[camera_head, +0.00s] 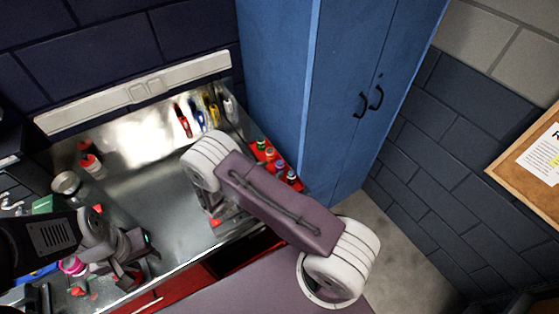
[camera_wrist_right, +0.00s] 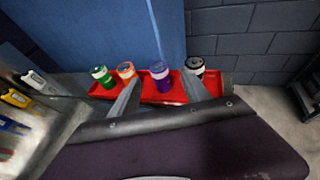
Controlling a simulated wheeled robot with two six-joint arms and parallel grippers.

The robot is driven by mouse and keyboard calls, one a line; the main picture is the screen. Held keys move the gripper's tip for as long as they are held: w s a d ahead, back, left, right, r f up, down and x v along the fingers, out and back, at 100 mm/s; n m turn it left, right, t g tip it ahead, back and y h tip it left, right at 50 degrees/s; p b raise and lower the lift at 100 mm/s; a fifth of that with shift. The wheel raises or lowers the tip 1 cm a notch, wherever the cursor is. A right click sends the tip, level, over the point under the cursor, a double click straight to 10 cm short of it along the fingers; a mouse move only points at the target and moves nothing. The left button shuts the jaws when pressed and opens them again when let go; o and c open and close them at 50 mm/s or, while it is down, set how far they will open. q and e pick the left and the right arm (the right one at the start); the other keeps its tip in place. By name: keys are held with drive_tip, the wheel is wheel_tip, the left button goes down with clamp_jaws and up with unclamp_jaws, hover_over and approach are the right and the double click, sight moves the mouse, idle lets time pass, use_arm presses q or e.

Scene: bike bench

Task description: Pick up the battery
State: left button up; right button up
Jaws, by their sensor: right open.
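No object is clearly recognisable as a battery. Several coloured cylinders with pale bands stand in a red tray (camera_wrist_right: 177,97): a green one (camera_wrist_right: 103,76), an orange one (camera_wrist_right: 126,71), a purple one (camera_wrist_right: 160,76) and a black one (camera_wrist_right: 196,66). My right gripper (camera_wrist_right: 159,80) is open, its two grey fingers pointing at the tray with the purple cylinder showing between them. I see no contact. In the head view my right arm hides most of that gripper. My left gripper (camera_head: 132,268) is over the bench's front left; its jaws are unclear.
The metal bench (camera_head: 160,205) has a bare middle. A silver can (camera_head: 67,184) and a red can (camera_head: 91,163) stand at left. A blue cabinet (camera_head: 335,80) stands close behind the tray.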

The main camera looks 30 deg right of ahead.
sight(277, 166)
drive_tip(key=p+x, duration=0.1)
drive_tip(key=x, duration=0.2)
drive_tip(key=shift+d, duration=0.15)
drive_tip(key=shift+w+d+f, duration=0.15)
drive_tip(key=shift+d+f, duration=0.1)
drive_tip(key=shift+d, duration=0.05)
drive_tip(key=shift+w+d+p, duration=0.1)
drive_tip(key=shift+d+p, duration=0.15)
drive_tip(key=shift+p, duration=0.15)
drive_tip(key=p+x, duration=0.2)
drive_tip(key=x, duration=0.1)
drive_tip(key=shift+w+d+r, duration=0.1)
drive_tip(key=shift+w+d, duration=0.1)
drive_tip(key=shift+w+d+f, duration=0.1)
drive_tip(key=shift+d+f, duration=0.15)
drive_tip(key=shift+d, duration=0.05)
drive_tip(key=shift+w+d+f, duration=0.1)
drive_tip(key=shift+d, duration=0.05)
clamp_jaws()
